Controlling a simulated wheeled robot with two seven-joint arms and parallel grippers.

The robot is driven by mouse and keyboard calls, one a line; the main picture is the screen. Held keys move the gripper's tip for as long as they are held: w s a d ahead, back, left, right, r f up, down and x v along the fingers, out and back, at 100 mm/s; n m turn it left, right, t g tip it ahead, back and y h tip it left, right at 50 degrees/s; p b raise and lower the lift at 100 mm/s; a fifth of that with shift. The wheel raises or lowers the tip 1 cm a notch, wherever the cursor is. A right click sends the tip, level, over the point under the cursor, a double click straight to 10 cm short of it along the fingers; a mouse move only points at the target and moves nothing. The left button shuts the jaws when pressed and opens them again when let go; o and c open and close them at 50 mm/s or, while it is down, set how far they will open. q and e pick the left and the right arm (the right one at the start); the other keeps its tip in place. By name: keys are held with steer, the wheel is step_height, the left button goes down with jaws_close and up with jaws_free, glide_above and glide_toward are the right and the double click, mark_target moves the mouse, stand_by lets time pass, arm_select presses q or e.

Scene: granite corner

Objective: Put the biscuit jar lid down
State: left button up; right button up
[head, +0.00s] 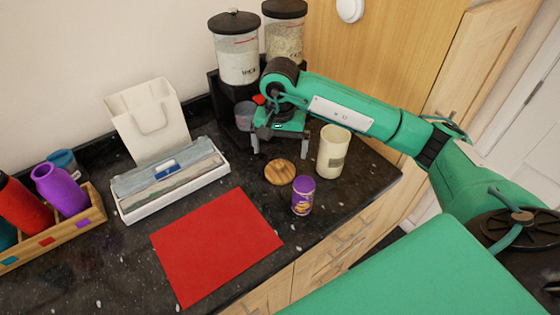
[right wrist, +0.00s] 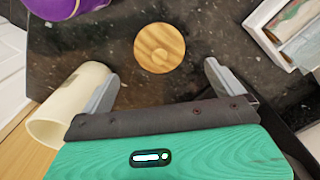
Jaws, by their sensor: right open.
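The biscuit jar lid is a round wooden disc (head: 280,172) lying flat on the dark granite counter, between the purple tin and the grey-white tray. It also shows in the right wrist view (right wrist: 159,47), ahead of the fingers and apart from them. My right gripper (head: 277,150) is open and empty, behind the lid. In the right wrist view its two fingers (right wrist: 160,85) stand wide apart with bare counter between them. The cream jar (head: 333,152), seemingly the biscuit jar, stands open-topped to the right of the lid. My left gripper is not in view.
A purple tin (head: 303,195) stands just in front of the lid. A red mat (head: 216,246) lies front left. A white tray (head: 176,192) with cloths lies left. Grain dispensers (head: 236,58) stand behind my right gripper. A wooden rack (head: 52,232) with bottles is far left.

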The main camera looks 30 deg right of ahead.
mark_target(280, 163)
step_height(280, 163, up, 6)
steer(key=shift+f+b, duration=0.1)
steer(key=shift+b, duration=0.4)
